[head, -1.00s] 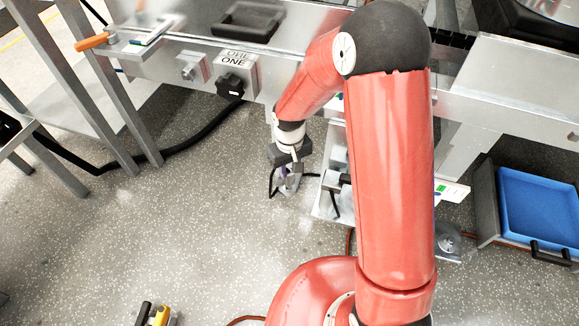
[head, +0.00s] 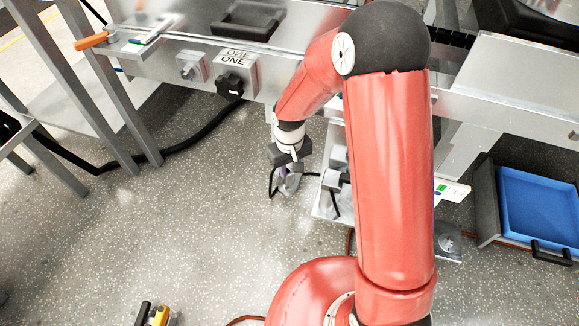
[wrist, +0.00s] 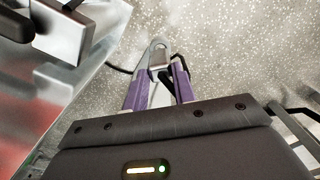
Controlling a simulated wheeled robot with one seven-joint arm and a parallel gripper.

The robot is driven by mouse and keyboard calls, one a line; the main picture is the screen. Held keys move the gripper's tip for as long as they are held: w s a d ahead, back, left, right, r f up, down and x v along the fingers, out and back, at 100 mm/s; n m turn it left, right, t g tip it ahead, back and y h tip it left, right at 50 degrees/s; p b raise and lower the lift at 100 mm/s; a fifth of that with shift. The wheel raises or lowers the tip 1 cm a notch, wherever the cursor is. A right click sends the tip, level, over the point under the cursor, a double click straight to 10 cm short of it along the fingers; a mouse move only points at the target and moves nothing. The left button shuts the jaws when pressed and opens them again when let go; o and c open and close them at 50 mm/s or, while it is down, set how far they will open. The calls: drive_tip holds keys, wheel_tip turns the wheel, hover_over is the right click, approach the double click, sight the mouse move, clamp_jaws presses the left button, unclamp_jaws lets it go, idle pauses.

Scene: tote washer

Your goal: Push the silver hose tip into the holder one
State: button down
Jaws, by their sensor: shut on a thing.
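My gripper (head: 287,186) hangs low in front of the machine, below and right of the ONE plate. Its purple-padded fingers also show in the wrist view (wrist: 159,62), shut on the silver hose tip (wrist: 158,57). A thin black hose runs off to the left of the fingertips there. In the head view the tip is small and partly hidden by the fingers. The holder marked ONE (head: 252,76) is on the machine's front panel, with a black round fitting (head: 230,85) and thick black hose at it. The gripper is well apart from this holder.
A silver square fitting (head: 191,67) sits left of the ONE plate. A metal bracket (head: 330,205) stands close right of my gripper. An orange-handled lever (head: 92,41) is at upper left, and a blue tray (head: 540,205) is at right. The speckled floor at lower left is mostly clear.

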drive_tip(key=shift+f+b, duration=0.95)
drive_tip(key=shift+f, duration=0.3)
idle(2.1)
drive_tip(key=c, duration=0.6)
unclamp_jaws()
drive_tip(key=shift+r, duration=0.1)
drive_tip(key=shift+r+p, duration=2.6)
drive_tip(key=shift+r, duration=0.8)
